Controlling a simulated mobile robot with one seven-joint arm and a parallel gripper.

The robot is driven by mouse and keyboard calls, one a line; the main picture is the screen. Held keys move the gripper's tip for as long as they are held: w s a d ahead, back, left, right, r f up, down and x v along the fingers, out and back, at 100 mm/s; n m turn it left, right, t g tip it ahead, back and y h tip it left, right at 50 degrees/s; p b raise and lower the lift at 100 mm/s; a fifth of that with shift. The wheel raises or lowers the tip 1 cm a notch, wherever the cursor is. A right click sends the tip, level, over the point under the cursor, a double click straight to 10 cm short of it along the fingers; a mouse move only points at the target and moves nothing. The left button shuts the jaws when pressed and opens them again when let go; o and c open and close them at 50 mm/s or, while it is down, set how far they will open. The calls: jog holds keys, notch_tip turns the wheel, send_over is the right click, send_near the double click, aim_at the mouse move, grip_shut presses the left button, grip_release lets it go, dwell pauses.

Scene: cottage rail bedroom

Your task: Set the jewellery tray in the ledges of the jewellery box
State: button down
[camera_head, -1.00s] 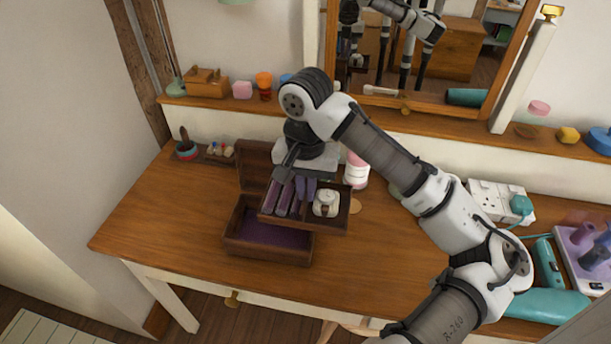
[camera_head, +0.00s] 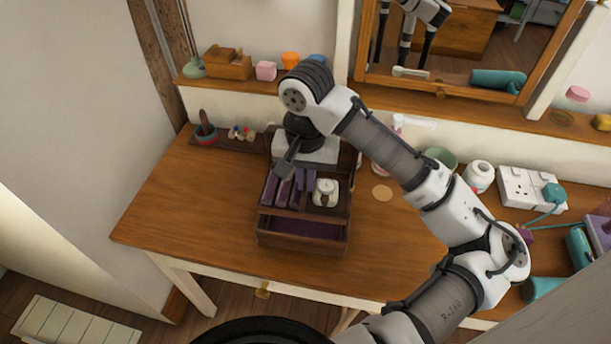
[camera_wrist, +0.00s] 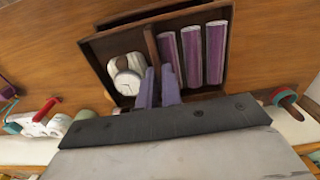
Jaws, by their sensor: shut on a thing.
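The jewellery tray (camera_head: 344,203) is dark wood, with purple rolls (camera_head: 283,190) on its left side and a white watch-like item (camera_head: 326,192) on its right. My gripper (camera_head: 304,180) is shut on the tray's middle divider; its lavender fingertips also show in the wrist view (camera_wrist: 159,88). The dark wooden jewellery box (camera_head: 300,243) stands open on the dresser, with a purple lining (camera_head: 306,228). The tray is over the rear part of the box, roughly in line with it sideways, and the lining shows in front. The ledges are hidden, and I cannot tell whether the tray touches the box.
The wooden dresser top (camera_head: 190,215) is clear to the left of the box. A small pot (camera_head: 206,134) and a narrow tray of small items (camera_head: 241,139) stand behind it.

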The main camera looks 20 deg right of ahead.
jog(key=shift+r+p, duration=0.1)
jog(key=shift+p, duration=0.35)
jog(key=shift+f+b, duration=1.25)
jog(key=shift+f, duration=1)
jog(key=shift+p, duration=0.6)
jog(key=shift+f+b, duration=0.7)
jog(key=shift+f, duration=1.1)
dwell(0.7)
jog(key=c, duration=1.5)
grip_release()
notch_tip(320, 180, up, 14)
jog(key=shift+f, duration=0.1)
